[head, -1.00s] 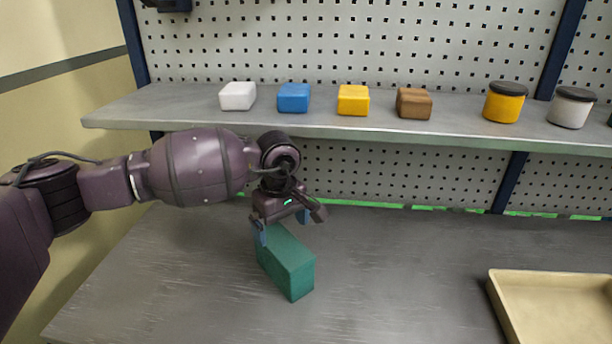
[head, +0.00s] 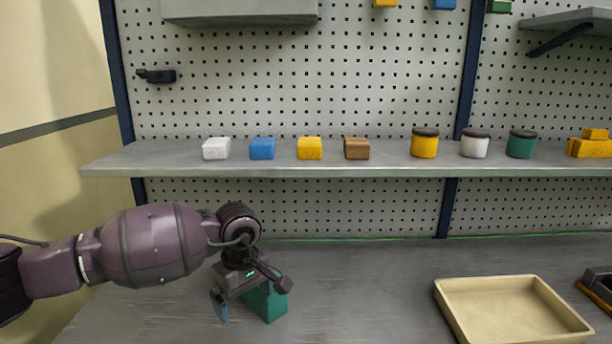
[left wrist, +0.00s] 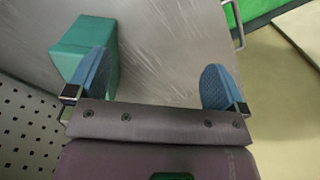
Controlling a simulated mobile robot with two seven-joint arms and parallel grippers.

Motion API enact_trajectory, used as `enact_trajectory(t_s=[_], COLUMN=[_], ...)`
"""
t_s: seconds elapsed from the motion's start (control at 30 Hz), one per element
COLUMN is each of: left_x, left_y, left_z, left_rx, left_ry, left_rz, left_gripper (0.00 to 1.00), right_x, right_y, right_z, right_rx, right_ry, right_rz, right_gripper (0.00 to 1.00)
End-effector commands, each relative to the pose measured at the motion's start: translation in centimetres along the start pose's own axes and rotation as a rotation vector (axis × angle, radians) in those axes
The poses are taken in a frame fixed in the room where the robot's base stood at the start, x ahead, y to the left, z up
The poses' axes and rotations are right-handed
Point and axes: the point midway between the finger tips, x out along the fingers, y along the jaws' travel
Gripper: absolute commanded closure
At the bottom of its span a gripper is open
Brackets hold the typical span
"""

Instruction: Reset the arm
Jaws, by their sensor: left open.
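My left gripper (head: 252,297) is open over the grey worktop, with its blue finger pads spread apart. A green block (head: 268,305) rests on the worktop, partly hidden behind the gripper in the head view. In the left wrist view the green block (left wrist: 84,48) lies at the upper left, by the left-hand finger and mostly outside the gap. The gap between the pads of the gripper (left wrist: 156,82) shows only bare worktop. I cannot tell whether the finger touches the block. My right gripper is not in view.
A beige tray (head: 448,315) lies on the worktop at the right. The shelf (head: 390,158) above holds small blocks and lidded jars. A dark object (head: 598,285) sits at the right edge. The worktop between block and tray is clear.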

Motion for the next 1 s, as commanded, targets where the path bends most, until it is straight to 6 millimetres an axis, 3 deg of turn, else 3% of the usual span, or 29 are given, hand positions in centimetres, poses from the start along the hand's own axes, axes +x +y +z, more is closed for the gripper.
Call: enact_trajectory(t_s=[0.4,0.6,0.7,0.83,1.0], left_x=[5.0,5.3,4.7,3.6,2.7], left_y=[0.3,0.5,0.6,0.6,0.3], left_z=[10.6,16.8,18.9,20.1,19.2], left_rx=[-0.212,-0.464,-0.624,-0.852,-1.176], left_ry=[-0.526,-0.947,-1.172,-1.458,-1.819], left_rz=[0.108,0.141,0.139,0.114,0.047], left_gripper=[0.01,0.01,0.01,0.01,0.01], right_x=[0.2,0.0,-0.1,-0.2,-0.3], right_y=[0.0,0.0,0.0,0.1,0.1], right_z=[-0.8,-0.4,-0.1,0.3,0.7], right_rx=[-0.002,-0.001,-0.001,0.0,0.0], right_ry=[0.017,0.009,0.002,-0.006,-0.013], right_rz=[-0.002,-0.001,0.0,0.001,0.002], right_gripper=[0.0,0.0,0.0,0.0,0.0])
